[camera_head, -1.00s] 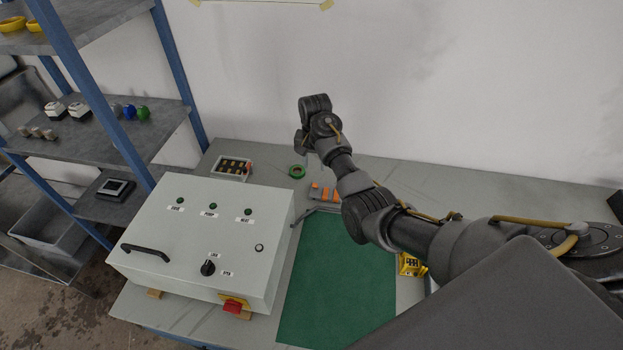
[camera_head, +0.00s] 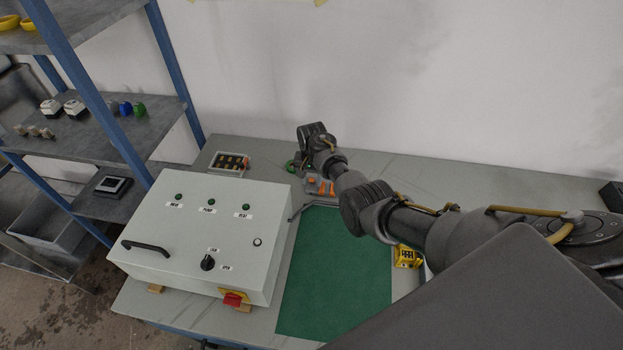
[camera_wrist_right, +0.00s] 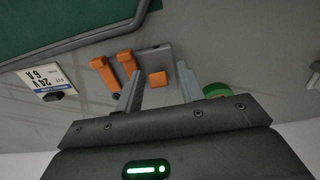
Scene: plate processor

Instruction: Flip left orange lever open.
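A small grey connector block with orange levers (camera_head: 312,183) sits at the back of the table, behind the green mat, partly hidden by my right wrist. In the right wrist view, which looks back from the wall side, the leftmost lever of the head view appears as a short orange block (camera_wrist_right: 158,78) on the grey body (camera_wrist_right: 153,54). Two longer orange levers (camera_wrist_right: 103,72) (camera_wrist_right: 127,62) stick out beside it. My right gripper (camera_wrist_right: 158,72) is open, with its fingers on either side of the short orange lever; contact cannot be told. My left gripper is not in view.
A green tape roll (camera_wrist_right: 215,90) lies close beside the right gripper. A grey control box (camera_head: 205,230) stands left of the green mat (camera_head: 335,275). A tray of small parts (camera_head: 230,163) is behind the box. A yellow item (camera_head: 406,257) lies right of the mat.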

